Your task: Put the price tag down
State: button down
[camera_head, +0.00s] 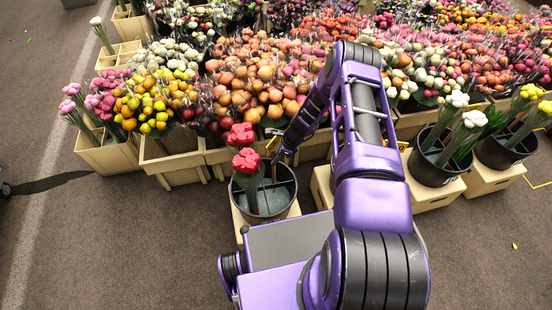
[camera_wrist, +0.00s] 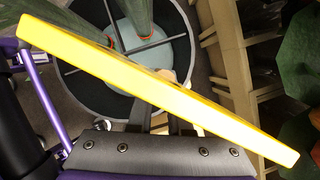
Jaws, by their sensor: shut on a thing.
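The price tag (camera_wrist: 155,88) is a flat yellow bar seen nearly edge-on, slanting across the wrist view from upper left to lower right. My gripper (camera_wrist: 166,122) is shut on it near its middle; the tag hides part of the fingers. Only a small yellow bit of the tag shows there. In the wrist view the divided bucket (camera_wrist: 92,88) with green stems lies below the tag.
The bucket stands on a wooden crate (camera_head: 240,222). Wooden crates of mixed flowers (camera_head: 175,165) line up behind it. More black buckets with white (camera_head: 430,170) and yellow (camera_head: 500,150) bunches stand at the right. The floor (camera_head: 110,240) at the front left is clear.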

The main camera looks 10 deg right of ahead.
jog(key=c, duration=0.8)
grip_release()
jog(key=shift+c, duration=0.2)
jog(key=p+v, duration=0.2)
jog(key=v, duration=1)
jog(key=shift+d+r, duration=0.1)
